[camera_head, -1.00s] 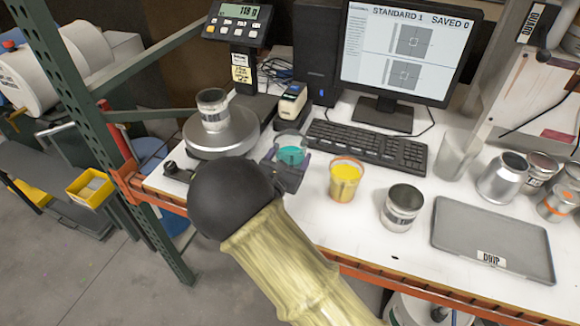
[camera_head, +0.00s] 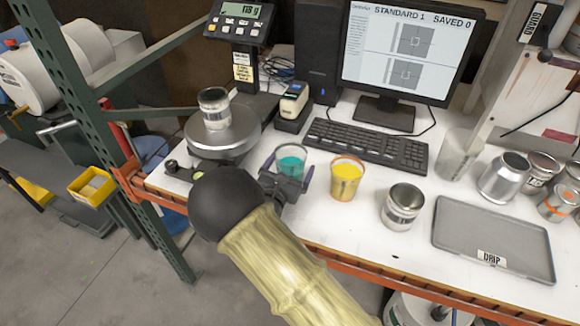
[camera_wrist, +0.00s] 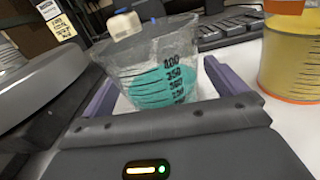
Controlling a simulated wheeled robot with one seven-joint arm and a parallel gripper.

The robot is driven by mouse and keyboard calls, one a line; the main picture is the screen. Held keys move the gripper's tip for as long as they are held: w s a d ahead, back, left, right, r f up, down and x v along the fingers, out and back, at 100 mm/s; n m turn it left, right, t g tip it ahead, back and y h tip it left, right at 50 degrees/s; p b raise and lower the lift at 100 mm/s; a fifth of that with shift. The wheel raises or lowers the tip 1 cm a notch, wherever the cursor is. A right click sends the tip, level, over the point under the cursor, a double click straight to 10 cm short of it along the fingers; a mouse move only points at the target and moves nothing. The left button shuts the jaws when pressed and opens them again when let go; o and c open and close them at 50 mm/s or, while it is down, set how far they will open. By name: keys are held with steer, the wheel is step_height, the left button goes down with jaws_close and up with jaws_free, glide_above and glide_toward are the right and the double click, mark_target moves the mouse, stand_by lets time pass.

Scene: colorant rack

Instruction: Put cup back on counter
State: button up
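The cup, a clear graduated cup with teal liquid (camera_head: 291,161), stands on the white counter (camera_head: 335,225) near its front left part. In the wrist view the cup (camera_wrist: 160,75) stands between my fingers, with its base hidden behind the gripper body. My gripper (camera_head: 288,182) is low at the counter, on the near side of the cup. In the wrist view my gripper (camera_wrist: 165,90) has its two purple fingers spread, with small gaps showing on both sides of the cup.
A yellow cup (camera_head: 346,178) stands close to the right. A scale (camera_head: 222,138) with a metal can (camera_head: 214,108) is at the left. A keyboard (camera_head: 367,146) lies behind. An open can (camera_head: 402,206) and a grey drip tray (camera_head: 492,240) are further right.

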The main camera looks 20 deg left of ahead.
steer(key=shift+r, duration=0.15)
steer(key=s, duration=0.4)
steer(key=s+b, duration=0.1)
steer(key=s, duration=0.3)
steer(key=s+a, duration=0.1)
steer(key=s, duration=0.3)
steer(key=shift+b, duration=0.35)
